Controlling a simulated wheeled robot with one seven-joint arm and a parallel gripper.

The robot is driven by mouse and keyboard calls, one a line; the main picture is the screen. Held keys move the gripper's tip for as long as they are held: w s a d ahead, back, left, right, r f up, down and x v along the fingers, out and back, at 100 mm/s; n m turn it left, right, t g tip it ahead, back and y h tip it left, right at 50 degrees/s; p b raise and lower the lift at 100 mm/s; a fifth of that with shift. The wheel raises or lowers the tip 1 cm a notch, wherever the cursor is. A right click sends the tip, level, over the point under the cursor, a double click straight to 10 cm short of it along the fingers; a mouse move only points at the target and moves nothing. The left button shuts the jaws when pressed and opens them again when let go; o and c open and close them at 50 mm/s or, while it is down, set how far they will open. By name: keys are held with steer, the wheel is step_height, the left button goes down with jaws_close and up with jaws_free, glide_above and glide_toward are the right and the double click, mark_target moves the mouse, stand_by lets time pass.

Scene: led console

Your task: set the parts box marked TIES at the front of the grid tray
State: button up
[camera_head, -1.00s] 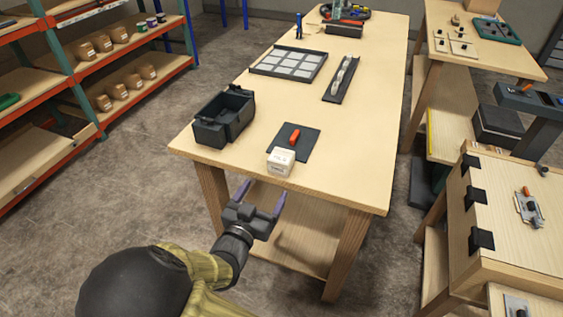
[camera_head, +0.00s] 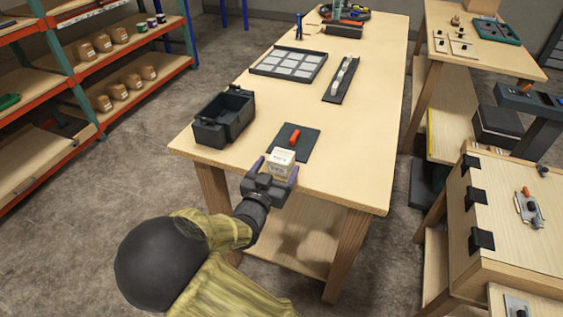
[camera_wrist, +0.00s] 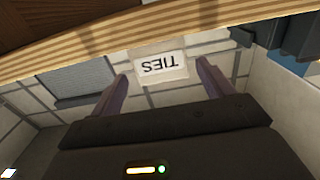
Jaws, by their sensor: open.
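The parts box (camera_head: 281,163) is a small pale box near the front edge of the wooden table. Its label reads TIES upside down in the wrist view, where the box (camera_wrist: 161,69) shows between my fingers. My gripper (camera_head: 273,171) is open, with one finger on each side of the box; I cannot tell whether either finger touches it. The grid tray (camera_head: 282,77) is a dark-rimmed tray with pale square cells, farther back on the table. Nothing stands in its cells.
A dark mat (camera_head: 304,148) with an orange-red object (camera_head: 294,138) lies just behind the box. A black open bin (camera_head: 212,134) stands to the left. A narrow black tray (camera_head: 336,90) lies right of the grid tray. Bare tabletop lies between mat and grid tray.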

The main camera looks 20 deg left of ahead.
mark_target(285, 150)
steer(key=w, duration=0.4)
steer(key=shift+w, duration=0.3)
steer(key=shift+r, duration=0.1)
steer(key=c, duration=1.2)
step_height(285, 150, up, 10)
steer(key=shift+p, duration=0.65)
